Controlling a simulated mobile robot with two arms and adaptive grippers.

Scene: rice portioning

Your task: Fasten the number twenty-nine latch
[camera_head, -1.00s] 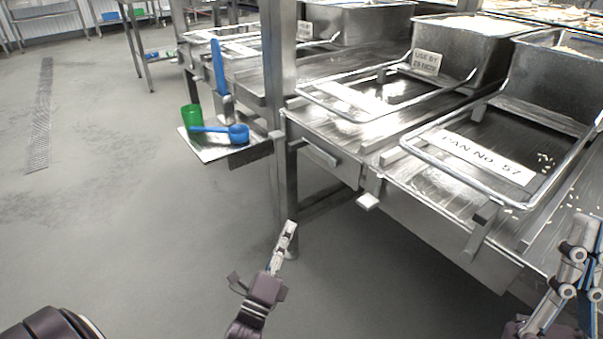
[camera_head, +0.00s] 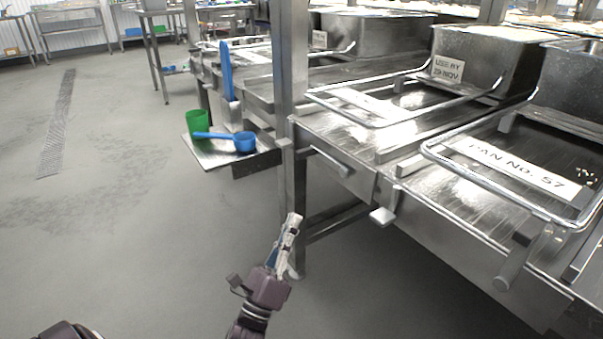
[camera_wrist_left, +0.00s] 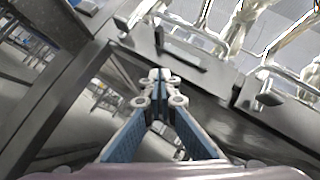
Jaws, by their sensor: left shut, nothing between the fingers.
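My left gripper (camera_head: 291,222) is shut and empty, in front of the steel bench and below its edge. In the left wrist view its closed fingertips (camera_wrist_left: 158,76) point at the bench front. A bar-shaped handle (camera_head: 327,160) sits on the bench front by the post. A second fitting with a pale square end (camera_head: 383,215) is to its right, and a larger bar (camera_head: 522,258) is farther right. The left wrist view shows a dark bar (camera_wrist_left: 182,55) beyond the fingertips, apart from them. I cannot read number twenty-nine on any latch. My right gripper is out of view.
A label reads "PAN No. 57" (camera_head: 522,167); another reads "USE BY 29 NOV" (camera_head: 447,69). A steel post (camera_head: 291,60) stands at the bench corner. A side shelf (camera_head: 215,154) holds a green cup (camera_head: 198,125) and blue scoop (camera_head: 243,142). The floor at left is clear.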

